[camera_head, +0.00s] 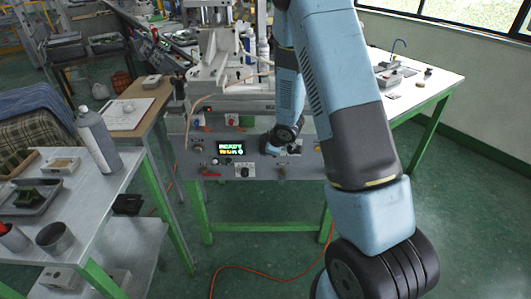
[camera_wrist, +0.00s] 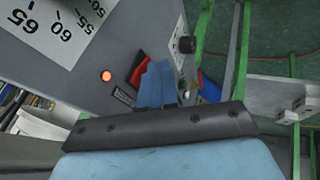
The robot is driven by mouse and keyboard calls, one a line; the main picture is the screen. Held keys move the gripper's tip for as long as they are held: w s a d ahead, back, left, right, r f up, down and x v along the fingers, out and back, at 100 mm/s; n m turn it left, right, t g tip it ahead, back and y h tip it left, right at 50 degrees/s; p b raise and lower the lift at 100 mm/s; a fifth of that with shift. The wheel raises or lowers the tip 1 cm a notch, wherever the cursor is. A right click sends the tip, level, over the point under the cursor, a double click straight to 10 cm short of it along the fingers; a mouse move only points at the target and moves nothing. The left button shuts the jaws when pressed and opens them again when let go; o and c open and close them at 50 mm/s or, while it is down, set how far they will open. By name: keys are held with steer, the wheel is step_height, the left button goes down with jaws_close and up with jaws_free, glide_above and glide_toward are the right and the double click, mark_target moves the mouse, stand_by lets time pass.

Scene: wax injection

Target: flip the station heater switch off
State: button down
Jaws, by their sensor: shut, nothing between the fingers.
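The station's grey control panel (camera_head: 215,166) stands in the middle of the head view, with a lit display (camera_head: 231,149) reading READY. In the wrist view, a red switch-like part (camera_wrist: 137,69) sits on the panel beside a small dark label (camera_wrist: 123,97). My gripper (camera_wrist: 158,75) is shut and empty, its blue fingers right beside the red part and partly covering it. I cannot tell whether they touch, or which way the switch is set. A round lamp (camera_wrist: 106,76) close by glows orange-red. In the head view my wrist hides the fingertips and the red part.
A black knob (camera_wrist: 187,44) and a white scale plate (camera_wrist: 62,25) with numbers are near my fingers. A white table (camera_head: 424,88) stands at right. An orange cable (camera_head: 262,269) lies on the floor.

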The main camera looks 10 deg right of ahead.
steer(key=shift+w+f, duration=0.15)
steer(key=shift+w, duration=0.05)
stand_by(0.3)
steer(key=shift+r, duration=0.85)
steer(key=s+d+r, duration=0.2)
steer(key=s+r, duration=0.6)
steer(key=s, duration=0.1)
steer(key=shift+r, duration=0.35)
